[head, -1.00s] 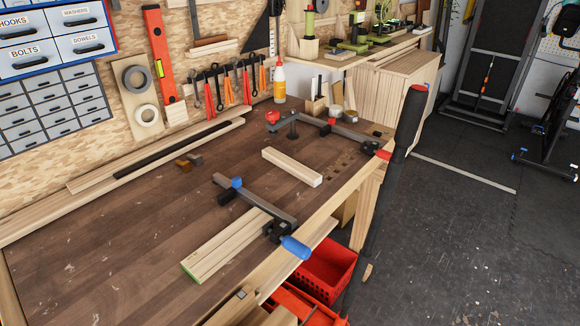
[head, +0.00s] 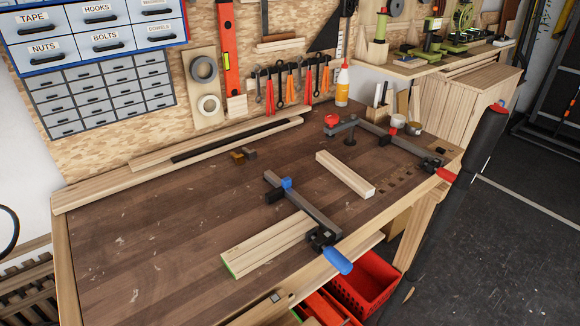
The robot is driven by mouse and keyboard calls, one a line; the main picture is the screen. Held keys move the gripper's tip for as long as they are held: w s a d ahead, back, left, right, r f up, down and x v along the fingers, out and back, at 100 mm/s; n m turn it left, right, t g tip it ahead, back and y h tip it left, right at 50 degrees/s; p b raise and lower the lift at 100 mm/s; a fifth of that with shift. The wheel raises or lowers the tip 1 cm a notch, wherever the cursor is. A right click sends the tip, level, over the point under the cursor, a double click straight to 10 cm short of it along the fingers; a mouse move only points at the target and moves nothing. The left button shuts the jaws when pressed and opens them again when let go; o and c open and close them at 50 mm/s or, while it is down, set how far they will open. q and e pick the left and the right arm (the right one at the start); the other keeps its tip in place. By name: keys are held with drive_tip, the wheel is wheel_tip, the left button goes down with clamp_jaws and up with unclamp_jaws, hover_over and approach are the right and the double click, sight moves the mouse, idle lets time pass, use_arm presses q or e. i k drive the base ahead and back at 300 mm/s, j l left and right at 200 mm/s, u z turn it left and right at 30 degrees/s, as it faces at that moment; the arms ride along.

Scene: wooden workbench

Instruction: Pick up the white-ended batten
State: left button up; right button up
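A short pale batten (head: 343,173) lies flat on the workbench (head: 150,235), between the two bar clamps. Its near right end looks whitish. A wider pale board (head: 268,244) lies nearer the front edge, with a green left end and a clamp across its right end. Neither of my grippers shows in the head view, so nothing can be told of their fingers.
A blue-handled clamp (head: 305,208) and a red-handled clamp (head: 390,142) flank the batten. A dark, red-topped pole (head: 470,180) rises at the right front. A red crate (head: 367,281) sits below the edge. The bench's left half is clear.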

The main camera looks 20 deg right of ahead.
sight(365, 190)
drive_tip(key=l+u, duration=0.25)
drive_tip(key=l, duration=0.3)
drive_tip(key=l+u, duration=0.25)
drive_tip(key=l, duration=0.3)
drive_tip(key=k+l+u, duration=0.25)
drive_tip(key=l, duration=0.25)
drive_tip(key=l+u, duration=0.25)
drive_tip(key=l, duration=0.3)
